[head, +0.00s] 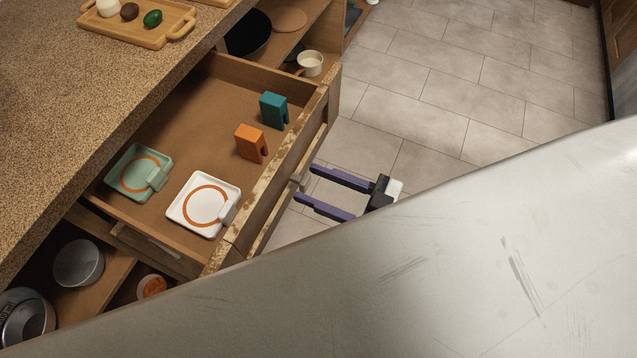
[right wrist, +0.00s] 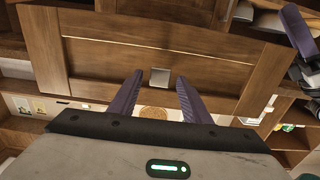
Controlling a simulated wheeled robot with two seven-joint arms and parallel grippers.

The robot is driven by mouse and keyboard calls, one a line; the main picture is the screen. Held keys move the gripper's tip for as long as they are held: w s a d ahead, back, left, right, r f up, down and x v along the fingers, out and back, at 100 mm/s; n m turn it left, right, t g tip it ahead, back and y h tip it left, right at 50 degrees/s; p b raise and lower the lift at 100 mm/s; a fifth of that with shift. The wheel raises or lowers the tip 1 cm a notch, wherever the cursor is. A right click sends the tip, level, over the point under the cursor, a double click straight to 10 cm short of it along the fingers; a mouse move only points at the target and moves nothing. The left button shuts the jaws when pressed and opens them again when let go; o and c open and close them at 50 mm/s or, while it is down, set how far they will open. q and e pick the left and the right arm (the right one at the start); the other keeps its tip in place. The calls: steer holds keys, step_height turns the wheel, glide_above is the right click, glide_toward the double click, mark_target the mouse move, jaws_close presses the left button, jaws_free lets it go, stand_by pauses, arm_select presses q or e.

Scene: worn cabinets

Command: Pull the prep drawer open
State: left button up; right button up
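The prep drawer stands open, its worn wooden front (head: 262,190) pulled well out from under the counter. Inside lie a green square dish (head: 128,172), a white square dish (head: 190,210), an orange block (head: 249,143) and a teal block (head: 273,110). My right gripper (head: 305,184) is open just outside the drawer front, its purple fingers pointing at it. In the right wrist view, a small grey knob (right wrist: 160,77) on the front shows between the two fingertips (right wrist: 160,80), with gaps either side. A purple finger at that view's right edge (right wrist: 298,30) looks like my left gripper; its opening is unclear.
The speckled counter (head: 70,95) bears a wooden tray (head: 135,35) with small items. Shelves beside and below the drawer hold a mug (head: 310,63) and a metal bowl (head: 78,263). Tiled floor (head: 430,100) beyond is clear. A large pale surface fills the lower right foreground.

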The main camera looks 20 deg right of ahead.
steer(key=v, duration=1)
steer(key=shift+d, duration=0.15)
steer(key=shift+s, duration=0.1)
steer(key=a+f+m+g+h, duration=0.1)
steer(key=f+m+g+h, duration=0.1)
steer(key=f+h, duration=0.3)
steer(key=s+a+f+m+g+h, duration=0.1)
steer(key=f+m+h, duration=0.3)
steer(key=f, duration=0.6)
steer(key=shift+a+m+g+h, duration=0.35)
steer(key=shift+a+g, duration=0.2)
steer(key=shift+g, duration=0.35)
